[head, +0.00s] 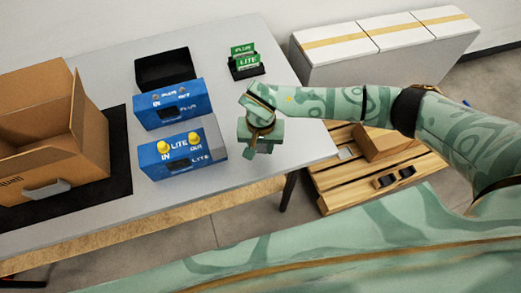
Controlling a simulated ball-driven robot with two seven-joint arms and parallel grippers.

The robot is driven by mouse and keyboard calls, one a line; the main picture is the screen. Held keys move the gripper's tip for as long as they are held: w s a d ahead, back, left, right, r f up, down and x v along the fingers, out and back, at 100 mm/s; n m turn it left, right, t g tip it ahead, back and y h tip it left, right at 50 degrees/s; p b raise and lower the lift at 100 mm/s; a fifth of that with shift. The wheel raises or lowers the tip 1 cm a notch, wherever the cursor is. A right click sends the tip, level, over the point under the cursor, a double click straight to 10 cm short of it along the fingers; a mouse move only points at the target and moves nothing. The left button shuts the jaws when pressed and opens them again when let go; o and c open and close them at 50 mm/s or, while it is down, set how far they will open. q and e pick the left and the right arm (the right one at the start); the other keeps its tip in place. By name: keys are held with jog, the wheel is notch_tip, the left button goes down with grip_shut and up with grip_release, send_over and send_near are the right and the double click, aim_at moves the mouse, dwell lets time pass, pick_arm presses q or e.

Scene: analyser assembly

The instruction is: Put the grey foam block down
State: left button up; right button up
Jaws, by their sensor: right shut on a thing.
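My right gripper (254,148) points down over the right part of the grey table (105,213), just right of the front blue unit. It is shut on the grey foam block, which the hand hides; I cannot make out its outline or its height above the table. The front blue unit (152,171), marked LITE, IN and OUT, has two yellow knobs on top. A plain grey face (214,146) shows at its right end; I cannot tell whether it is part of the unit. My left gripper is not in view.
Another blue unit (190,104) and a black open box (165,66) stand behind. Green LITE and PLUR cards (248,62) stand in a black holder at the back. An open carton (45,180) sits on a black mat at left. A wooden pallet (335,190) lies right of the table.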

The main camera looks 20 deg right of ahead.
notch_tip(320, 180, down, 3)
jog(key=shift+s+r, duration=0.15)
jog(key=shift+r, duration=0.15)
jog(key=o, duration=1)
notch_tip(320, 180, up, 12)
jog(key=shift+p, duration=1)
